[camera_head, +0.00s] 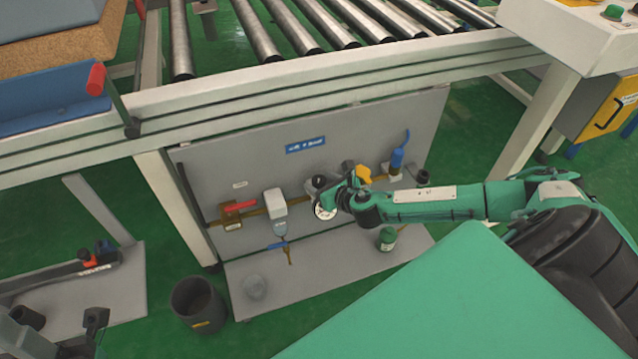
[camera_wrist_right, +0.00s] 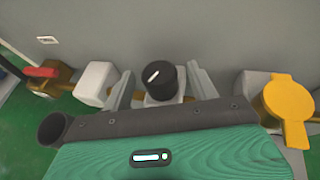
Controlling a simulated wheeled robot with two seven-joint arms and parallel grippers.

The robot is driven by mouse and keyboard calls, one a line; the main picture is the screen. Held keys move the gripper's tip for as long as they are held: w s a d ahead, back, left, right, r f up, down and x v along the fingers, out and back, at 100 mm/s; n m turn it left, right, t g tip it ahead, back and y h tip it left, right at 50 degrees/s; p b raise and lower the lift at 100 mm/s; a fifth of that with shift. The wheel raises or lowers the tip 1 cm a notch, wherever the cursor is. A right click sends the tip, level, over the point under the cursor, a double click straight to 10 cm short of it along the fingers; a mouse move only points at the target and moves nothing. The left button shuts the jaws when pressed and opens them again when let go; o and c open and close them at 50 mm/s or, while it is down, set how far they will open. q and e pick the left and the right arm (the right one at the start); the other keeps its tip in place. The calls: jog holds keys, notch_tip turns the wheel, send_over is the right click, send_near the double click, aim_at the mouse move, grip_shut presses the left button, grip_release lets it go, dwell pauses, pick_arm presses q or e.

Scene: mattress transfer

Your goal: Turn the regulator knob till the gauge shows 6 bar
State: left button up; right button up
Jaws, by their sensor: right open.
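The regulator knob (camera_wrist_right: 160,80) is black and round with a white mark slanting to the upper right. In the head view the dark knob (camera_head: 319,182) sits on the brass pipe line of the grey panel. My right gripper (camera_wrist_right: 162,84) is open, with one finger on each side of the knob; gaps show between the fingers and the knob. A white round face, apparently the gauge (camera_head: 325,213), shows just below the knob, partly covered by my right gripper; its reading is too small to tell. Dark parts at the lower left seem to be my left gripper (camera_head: 94,319); its jaws are unclear.
Along the pipe are a red-handled valve (camera_head: 238,207), a white filter unit (camera_head: 275,203), a yellow part (camera_wrist_right: 290,105) and a blue-handled valve (camera_head: 398,158). A green bottle (camera_head: 387,238) stands on the grey base plate. A dark bin (camera_head: 198,303) is at left. The conveyor frame (camera_head: 330,80) overhangs the panel.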

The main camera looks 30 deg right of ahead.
jog(key=shift+x, duration=0.75)
jog(key=c, duration=1)
